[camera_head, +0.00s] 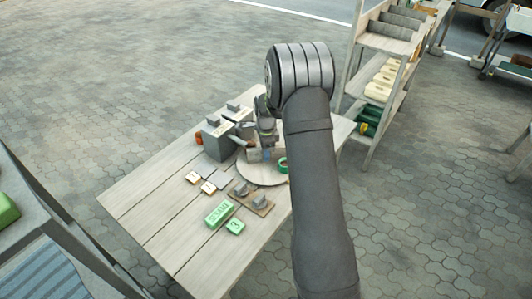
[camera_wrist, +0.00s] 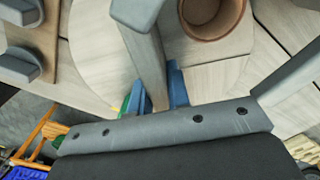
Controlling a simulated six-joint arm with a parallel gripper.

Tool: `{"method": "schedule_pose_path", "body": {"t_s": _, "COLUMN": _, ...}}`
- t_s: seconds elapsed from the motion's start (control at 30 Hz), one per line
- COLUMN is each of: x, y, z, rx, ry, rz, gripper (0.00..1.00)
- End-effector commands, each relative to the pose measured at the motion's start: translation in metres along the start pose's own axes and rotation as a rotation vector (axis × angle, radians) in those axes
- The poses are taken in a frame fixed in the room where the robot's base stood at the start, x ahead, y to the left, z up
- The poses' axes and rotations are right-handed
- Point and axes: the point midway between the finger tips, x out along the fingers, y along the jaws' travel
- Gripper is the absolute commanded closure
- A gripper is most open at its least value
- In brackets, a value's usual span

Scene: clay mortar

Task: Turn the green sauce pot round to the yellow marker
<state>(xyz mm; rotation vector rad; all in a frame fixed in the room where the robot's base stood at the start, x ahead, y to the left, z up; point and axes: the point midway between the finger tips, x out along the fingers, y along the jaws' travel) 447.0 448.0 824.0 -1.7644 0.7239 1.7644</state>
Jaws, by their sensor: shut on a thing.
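A round pale turntable (camera_head: 262,174) lies on the wooden table; its edge also shows in the wrist view (camera_wrist: 100,45). The green sauce pot (camera_head: 283,165) is at its right side, partly hidden by my arm. My gripper (camera_head: 266,155) is low over the turntable, left of the green pot. In the wrist view its blue fingertips (camera_wrist: 165,90) are close together around the end of a grey bar (camera_wrist: 145,50), though the contact is partly hidden. A sliver of green and yellow shows left of the fingertips. I cannot make out the yellow marker for certain.
A brown round pot (camera_wrist: 208,12) is close to the gripper. Grey blocks (camera_head: 218,140) stand behind left. A board with grey knobs (camera_head: 250,198) and green blocks (camera_head: 219,214) lie in front. The table's left part is clear. A shelf (camera_head: 375,80) stands at the right.

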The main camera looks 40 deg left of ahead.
Motion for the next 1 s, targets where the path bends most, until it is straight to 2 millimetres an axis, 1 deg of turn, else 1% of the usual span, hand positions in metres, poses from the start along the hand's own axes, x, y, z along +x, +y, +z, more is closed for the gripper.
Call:
{"method": "schedule_pose_path", "body": {"t_s": 0.23, "x": -0.0015, "y": -0.0016, "z": -0.0016, "rx": 0.030, "ry": 0.002, "rz": -0.005, "gripper": 1.00}}
{"method": "schedule_pose_path", "body": {"t_s": 0.67, "x": -0.0015, "y": -0.0015, "z": -0.0017, "rx": 0.034, "ry": 0.002, "rz": -0.004, "gripper": 1.00}}
{"method": "schedule_pose_path", "body": {"t_s": 0.7, "x": -0.0015, "y": -0.0015, "z": -0.0017, "rx": 0.034, "ry": 0.002, "rz": -0.004, "gripper": 0.80}}
{"method": "schedule_pose_path", "body": {"t_s": 0.8, "x": -0.0012, "y": -0.0012, "z": -0.0013, "rx": 0.034, "ry": 0.002, "rz": -0.003, "gripper": 0.62}}
{"method": "schedule_pose_path", "body": {"t_s": 1.0, "x": -0.0006, "y": -0.0006, "z": -0.0007, "rx": 0.034, "ry": 0.001, "rz": -0.001, "gripper": 0.62}}
